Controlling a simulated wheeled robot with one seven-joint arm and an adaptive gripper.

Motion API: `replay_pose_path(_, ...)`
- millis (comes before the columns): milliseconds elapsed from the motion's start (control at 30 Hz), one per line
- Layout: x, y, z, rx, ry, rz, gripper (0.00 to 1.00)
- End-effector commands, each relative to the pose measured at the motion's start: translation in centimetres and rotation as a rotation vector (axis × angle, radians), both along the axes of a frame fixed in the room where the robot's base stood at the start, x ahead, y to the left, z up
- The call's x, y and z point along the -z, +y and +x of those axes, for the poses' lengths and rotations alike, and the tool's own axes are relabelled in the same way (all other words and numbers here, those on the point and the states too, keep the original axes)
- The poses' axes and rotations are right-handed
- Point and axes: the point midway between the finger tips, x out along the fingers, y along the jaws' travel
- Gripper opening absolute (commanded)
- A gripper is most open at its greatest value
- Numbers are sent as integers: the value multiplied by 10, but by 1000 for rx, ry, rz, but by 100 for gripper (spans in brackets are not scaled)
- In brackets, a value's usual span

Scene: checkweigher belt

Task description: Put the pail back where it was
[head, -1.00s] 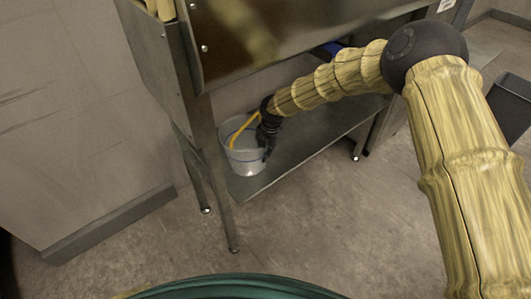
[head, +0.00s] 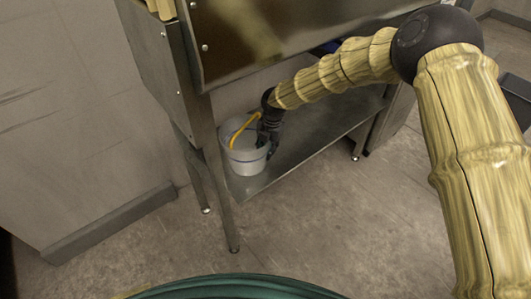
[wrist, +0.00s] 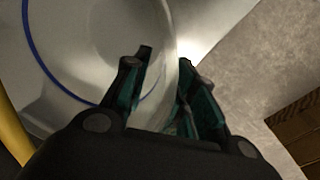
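The pail (head: 243,161) is pale and translucent with a blue stripe and a yellow handle (head: 236,131). It stands upright on the left end of the low metal shelf (head: 300,150) under the machine. In the wrist view the pail (wrist: 95,45) fills the upper left, with its blue line curving through it. My gripper (head: 270,148) is at the pail's right side, pointing down. In the wrist view the fingers of my gripper (wrist: 166,62) are apart, with the pail's pale wall seeming to pass between them. Whether either finger touches the wall I cannot tell.
A metal leg (head: 217,185) of the machine stands just left of the pail. The machine's steel body (head: 290,40) overhangs the shelf and my arm. A dark bin (head: 517,100) stands at the far right. The floor in front is clear.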

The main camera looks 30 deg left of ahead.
Motion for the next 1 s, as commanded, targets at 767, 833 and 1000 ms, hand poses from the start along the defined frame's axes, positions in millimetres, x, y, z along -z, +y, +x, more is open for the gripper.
replay_pose_path(767,-48,-6,0,0,0,0,27)
replay_pose_path(833,-48,-6,0,0,0,0,27)
replay_pose_path(1000,-49,-7,0,1,2,2,27)
